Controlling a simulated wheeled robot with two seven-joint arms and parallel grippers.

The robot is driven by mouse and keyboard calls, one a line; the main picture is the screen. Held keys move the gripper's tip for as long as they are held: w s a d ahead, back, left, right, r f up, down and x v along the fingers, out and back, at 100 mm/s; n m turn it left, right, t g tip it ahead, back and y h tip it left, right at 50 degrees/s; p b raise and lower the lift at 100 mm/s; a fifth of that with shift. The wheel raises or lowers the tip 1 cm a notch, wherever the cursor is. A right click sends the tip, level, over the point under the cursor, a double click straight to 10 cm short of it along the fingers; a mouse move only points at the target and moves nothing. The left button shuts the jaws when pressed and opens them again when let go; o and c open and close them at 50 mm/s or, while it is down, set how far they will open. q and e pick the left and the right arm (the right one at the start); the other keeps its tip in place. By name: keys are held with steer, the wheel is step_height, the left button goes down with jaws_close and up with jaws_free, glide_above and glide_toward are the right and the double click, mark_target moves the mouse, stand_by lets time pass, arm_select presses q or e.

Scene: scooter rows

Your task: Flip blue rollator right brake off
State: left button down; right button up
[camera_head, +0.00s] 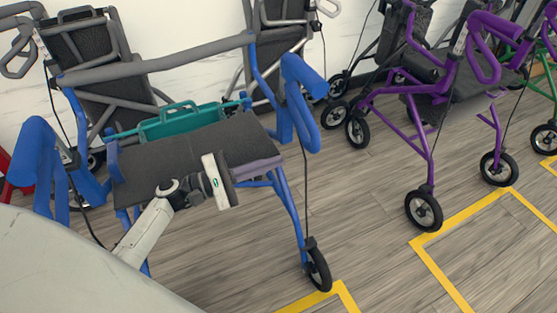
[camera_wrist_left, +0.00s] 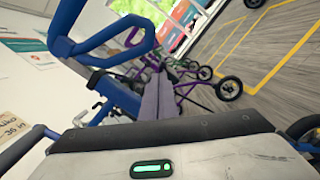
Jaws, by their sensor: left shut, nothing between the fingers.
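The blue rollator (camera_head: 285,200) stands at the left in the head view, with a dark seat and a grey back bar. Its picture-right handle, with a looped blue brake lever (camera_head: 304,118), rises beyond the seat's right edge. The loop also shows at the upper left of the left wrist view (camera_wrist_left: 105,48). The other blue handle (camera_head: 38,150) is at the far left. My left gripper (camera_head: 275,163) is over the seat's front right part, below and left of the loop and apart from it. Its purple-grey fingers (camera_wrist_left: 157,88) are shut and empty. My right gripper is not in view.
A teal tray (camera_head: 178,122) sits behind the seat. A purple rollator (camera_head: 425,140) stands to the right, and grey rollators (camera_head: 90,55) stand behind. Yellow lines (camera_head: 440,270) mark the wood floor. Floor between the blue and purple rollators is clear.

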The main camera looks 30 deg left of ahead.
mark_target(317, 150)
arm_select(q)
steer(key=w+d+r, duration=0.3)
steer(key=d, duration=0.3)
steer(key=shift+d+r+p, duration=0.2)
steer(key=shift+d+p, duration=0.1)
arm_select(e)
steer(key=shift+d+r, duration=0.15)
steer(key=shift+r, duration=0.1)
arm_select(q)
steer(key=shift+r, duration=0.1)
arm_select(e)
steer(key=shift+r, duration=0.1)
